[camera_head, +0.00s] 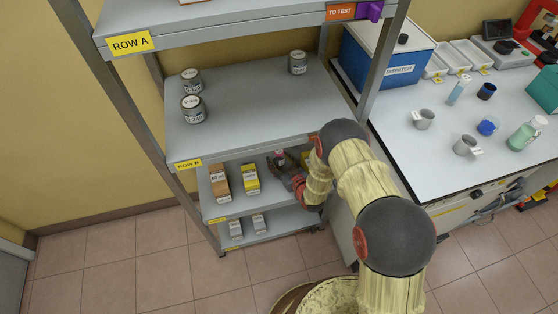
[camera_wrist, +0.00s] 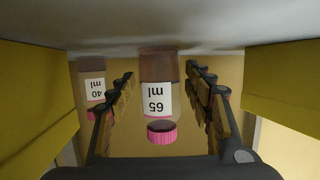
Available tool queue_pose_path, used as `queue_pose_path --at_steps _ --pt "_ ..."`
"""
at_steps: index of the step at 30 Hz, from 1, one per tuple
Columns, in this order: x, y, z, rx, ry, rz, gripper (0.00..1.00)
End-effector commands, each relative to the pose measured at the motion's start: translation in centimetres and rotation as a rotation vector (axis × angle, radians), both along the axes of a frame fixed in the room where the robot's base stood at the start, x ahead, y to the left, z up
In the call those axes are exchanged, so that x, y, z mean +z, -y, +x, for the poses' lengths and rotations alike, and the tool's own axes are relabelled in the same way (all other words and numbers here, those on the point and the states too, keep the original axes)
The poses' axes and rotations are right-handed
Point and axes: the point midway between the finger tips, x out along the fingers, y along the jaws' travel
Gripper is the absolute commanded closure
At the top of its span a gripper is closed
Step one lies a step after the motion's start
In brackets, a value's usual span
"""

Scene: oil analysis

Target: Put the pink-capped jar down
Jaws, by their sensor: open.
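The pink-capped jar (camera_wrist: 157,98), labelled 65 ml, appears upside down in the wrist view, with its pink cap toward the bottom of the picture. Its base meets the grey shelf surface (camera_wrist: 215,38) at the top of that view. My gripper (camera_wrist: 159,72) is open around the jar, one finger on each side with a visible gap. A second pink-capped jar (camera_wrist: 92,85), labelled 40 ml, stands to the left, partly behind the left finger. In the head view a small pink cap (camera_head: 279,153) shows by my gripper on the shelf below row B; my arm hides much there.
Yellow box sides flank my gripper at left (camera_wrist: 38,95) and right (camera_wrist: 285,85) in the wrist view. In the head view, a brown box (camera_head: 219,183) and a yellow box (camera_head: 250,178) share that shelf. The shelf above (camera_head: 250,105) is close overhead and holds grey cans.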

Motion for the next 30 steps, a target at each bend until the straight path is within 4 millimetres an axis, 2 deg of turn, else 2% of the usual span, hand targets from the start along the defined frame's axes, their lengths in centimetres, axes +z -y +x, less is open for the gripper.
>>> queue_pose_path --at_steps 11,16,24,30 --pt "0.4 0.0 0.0 0.000 0.001 0.000 0.46" --pt "1.3 1.2 -2.0 -0.001 -0.002 0.000 0.46" --pt "2.9 3.7 -6.8 -0.002 -0.003 0.000 0.46" --pt "3.7 5.0 -9.2 0.000 -0.001 0.000 0.46"
